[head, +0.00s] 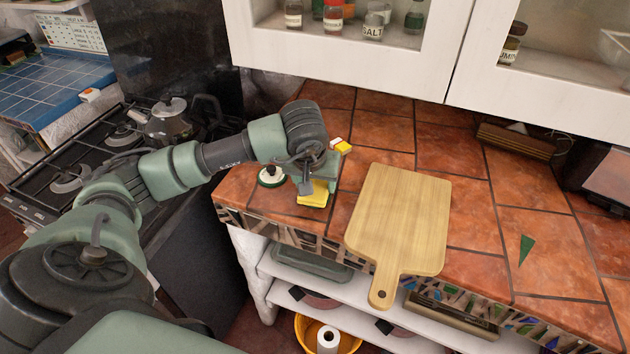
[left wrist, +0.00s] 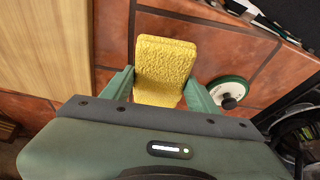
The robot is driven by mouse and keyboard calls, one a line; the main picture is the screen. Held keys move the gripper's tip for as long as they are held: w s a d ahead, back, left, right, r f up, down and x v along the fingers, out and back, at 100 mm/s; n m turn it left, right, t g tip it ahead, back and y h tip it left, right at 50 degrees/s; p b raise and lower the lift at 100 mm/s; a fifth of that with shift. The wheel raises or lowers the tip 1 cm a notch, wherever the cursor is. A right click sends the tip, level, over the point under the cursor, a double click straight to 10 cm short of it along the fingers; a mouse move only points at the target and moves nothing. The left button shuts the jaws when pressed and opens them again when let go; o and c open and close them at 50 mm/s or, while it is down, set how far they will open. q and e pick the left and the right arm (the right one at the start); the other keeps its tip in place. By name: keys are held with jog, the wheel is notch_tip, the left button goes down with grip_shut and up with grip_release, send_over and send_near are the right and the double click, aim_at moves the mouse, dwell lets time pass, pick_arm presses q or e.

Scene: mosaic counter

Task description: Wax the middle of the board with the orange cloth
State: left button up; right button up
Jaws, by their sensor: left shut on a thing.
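The wooden board (head: 400,215) lies flat on the tiled counter, its handle toward the front edge. Its edge also shows at the left of the left wrist view (left wrist: 50,45). My left gripper (head: 312,185) is left of the board and shut on a yellow, rough, sponge-like pad (left wrist: 165,65). The pad also shows under the gripper in the head view (head: 314,194). I see no clearly orange cloth. Whether the pad touches the counter I cannot tell. My right gripper is not in view.
A round green-and-white item with a dark knob (head: 271,178) sits left of the gripper. A small yellow-and-white item (head: 341,146) lies behind it. A green shard (head: 525,248) lies right of the board. White cabinets (head: 350,60) overhang the counter; a stove with a kettle (head: 168,124) stands left.

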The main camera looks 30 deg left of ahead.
aim_at(315, 184)
pick_arm(q)
jog(key=shift+r+p, duration=1.55)
jog(key=shift+r, duration=1.8)
jog(key=shift+w, duration=0.1)
